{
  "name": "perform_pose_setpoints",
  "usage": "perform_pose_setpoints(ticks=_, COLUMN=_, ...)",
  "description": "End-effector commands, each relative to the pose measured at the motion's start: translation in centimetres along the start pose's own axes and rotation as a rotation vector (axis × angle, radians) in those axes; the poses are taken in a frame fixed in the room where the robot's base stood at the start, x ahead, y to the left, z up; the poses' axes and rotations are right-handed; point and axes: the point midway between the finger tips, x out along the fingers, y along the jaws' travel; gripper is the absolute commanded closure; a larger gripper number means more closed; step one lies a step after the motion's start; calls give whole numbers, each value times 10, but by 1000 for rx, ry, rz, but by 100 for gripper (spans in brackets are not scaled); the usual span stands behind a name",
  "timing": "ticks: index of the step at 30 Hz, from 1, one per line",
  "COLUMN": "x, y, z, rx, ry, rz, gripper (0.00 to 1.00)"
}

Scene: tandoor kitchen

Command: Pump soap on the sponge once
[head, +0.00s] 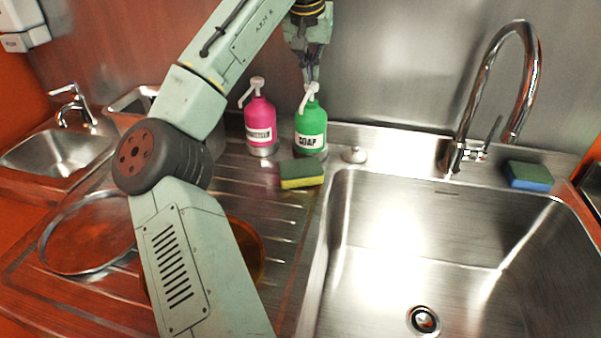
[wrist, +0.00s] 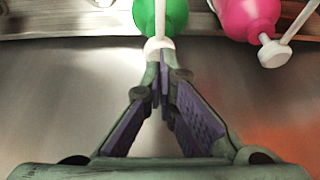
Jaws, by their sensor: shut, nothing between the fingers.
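A green bottle labelled SOAP (head: 310,130) with a white pump stands upright at the back of the drainboard. A green and yellow sponge (head: 302,173) lies just in front of it. My gripper (head: 311,80) is shut and empty, pointing down right at the top of the white pump head (head: 311,92). In the wrist view the closed fingertips (wrist: 160,60) overlap the white pump head (wrist: 158,44), above the green bottle (wrist: 172,14). I cannot tell whether the tips press on it. The sponge is not seen in the wrist view.
A pink bottle (head: 261,125) with a white pump stands just left of the green one; it also shows in the wrist view (wrist: 245,16). A steel sink (head: 400,215) with a tall faucet (head: 533,70) is at right. A blue and green sponge (head: 529,176) lies at its back right. A round tray (head: 85,270) is at left.

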Motion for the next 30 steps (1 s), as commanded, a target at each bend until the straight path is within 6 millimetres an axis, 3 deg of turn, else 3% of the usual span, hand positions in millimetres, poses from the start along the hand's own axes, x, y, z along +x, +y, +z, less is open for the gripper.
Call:
perform_pose_setpoints(ticks=16, x=20, y=0, z=9, rx=1, ry=-3, rz=1, gripper=100)
perform_pose_setpoints(ticks=30, x=9, y=1, z=4, rx=1, ry=-4, rz=1, gripper=100)
